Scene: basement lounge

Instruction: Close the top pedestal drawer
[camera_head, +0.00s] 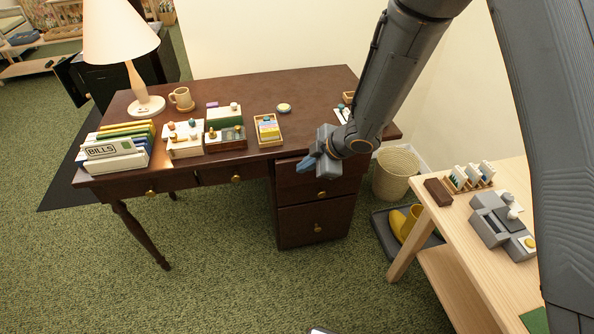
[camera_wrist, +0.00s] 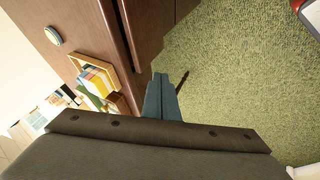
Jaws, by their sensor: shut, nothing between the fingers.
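The brown desk (camera_head: 240,88) has a pedestal on its right side. Its top pedestal drawer (camera_head: 296,189) has a dark brown front with a brass knob (camera_head: 322,194), partly hidden behind my gripper. I cannot tell whether this drawer stands out from the pedestal. The lower pedestal drawer (camera_head: 297,226) is below it and looks shut. My gripper (camera_head: 306,165) is shut and empty, just in front of the upper part of the top drawer, near the desk edge. In the wrist view, its blue fingertips (camera_wrist: 163,84) are together beside the brown desk edge; contact is unclear.
On the desk stand a lamp (camera_head: 136,85), a mug (camera_head: 181,99), files (camera_head: 115,150) and a card box (camera_head: 268,130). A wicker basket (camera_head: 395,174) stands right of the pedestal. A wooden side table (camera_head: 455,220) is at the right. Green carpet in front is clear.

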